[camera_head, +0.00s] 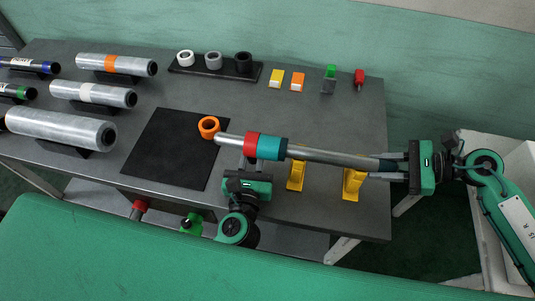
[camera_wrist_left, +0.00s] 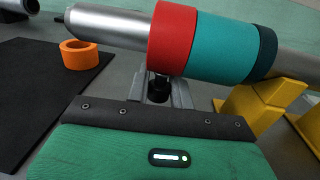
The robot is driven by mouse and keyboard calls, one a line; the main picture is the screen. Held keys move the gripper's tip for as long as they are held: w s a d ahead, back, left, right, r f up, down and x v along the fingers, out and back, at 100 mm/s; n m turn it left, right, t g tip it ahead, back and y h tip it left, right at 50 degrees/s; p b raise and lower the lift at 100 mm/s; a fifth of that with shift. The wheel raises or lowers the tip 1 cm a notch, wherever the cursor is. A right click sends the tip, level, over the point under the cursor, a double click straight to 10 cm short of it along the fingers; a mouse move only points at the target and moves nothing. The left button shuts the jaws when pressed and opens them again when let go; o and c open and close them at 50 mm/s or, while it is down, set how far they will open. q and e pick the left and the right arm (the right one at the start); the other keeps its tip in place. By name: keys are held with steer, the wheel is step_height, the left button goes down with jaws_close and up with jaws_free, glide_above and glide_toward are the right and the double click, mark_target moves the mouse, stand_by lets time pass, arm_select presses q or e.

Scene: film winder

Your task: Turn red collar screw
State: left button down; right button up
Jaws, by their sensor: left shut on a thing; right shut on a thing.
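A grey metal rod (camera_head: 335,156) lies level above the table, carrying a red collar (camera_head: 252,145) and a teal sleeve (camera_head: 271,147). In the left wrist view the red collar (camera_wrist_left: 174,38) sits against the teal sleeve (camera_wrist_left: 222,45). My left gripper (camera_head: 250,165) is below the red collar, with its fingers (camera_wrist_left: 162,82) shut on a small dark part under it, apparently the collar's screw (camera_wrist_left: 160,93); the fingers and collar mostly hide it. My right gripper (camera_head: 402,164) is shut on the rod's dark right end.
Two yellow stands (camera_head: 297,175) (camera_head: 354,184) are beneath the rod. An orange ring (camera_head: 209,127) stands by the rod's left tip on a black mat (camera_head: 160,150). Several film rolls (camera_head: 62,129) lie at left. A rack of rings (camera_head: 214,68) and small coloured blocks (camera_head: 297,81) are at the back.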

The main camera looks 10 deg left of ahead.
arm_select(q)
steer(key=shift+n+g+y, duration=0.4)
steer(key=shift+n+y, duration=0.7)
steer(key=shift+y, duration=1)
steer(key=c, duration=1.3)
jaws_free()
steer(key=shift+o, duration=0.2)
steer(key=v, duration=1.2)
